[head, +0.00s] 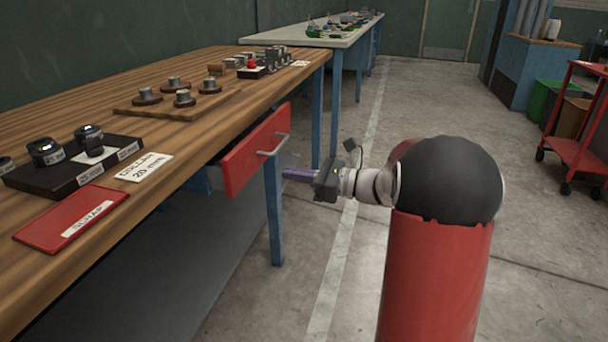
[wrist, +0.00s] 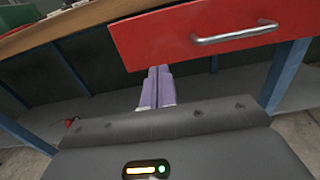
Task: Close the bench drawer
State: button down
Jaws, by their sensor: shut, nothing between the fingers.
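The red bench drawer (head: 250,155) sticks out from under the wooden bench top, so it stands partly open. Its grey bar handle (head: 273,146) is on the front face. In the wrist view the red drawer front (wrist: 160,42) fills the top right, with the handle (wrist: 234,33) to the right of my fingers. My gripper (head: 285,174) is in front of the drawer, a little below the handle. Its purple fingers (wrist: 155,75) are together with nothing between them, pointing at the lower edge of the drawer front. I cannot tell whether the fingertips touch it.
The wooden bench (head: 200,90) holds a black collar tray (head: 75,165), a red scrap plate (head: 72,215) and a board of round parts (head: 178,105). A blue bench leg (head: 275,215) stands below the drawer. A red cart (head: 582,130) is far right. The floor between is clear.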

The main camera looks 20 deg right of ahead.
aim_at(247, 166)
jog(key=x, duration=0.8)
jog(key=shift+w+a, duration=0.25)
jog(key=shift+a, duration=0.05)
jog(key=x, duration=0.4)
jog(key=shift+w+a+p, duration=0.2)
jog(key=shift+a+p, duration=0.15)
jog(key=shift+p, duration=0.05)
jog(key=shift+r, duration=0.15)
jog(key=shift+a, duration=0.1)
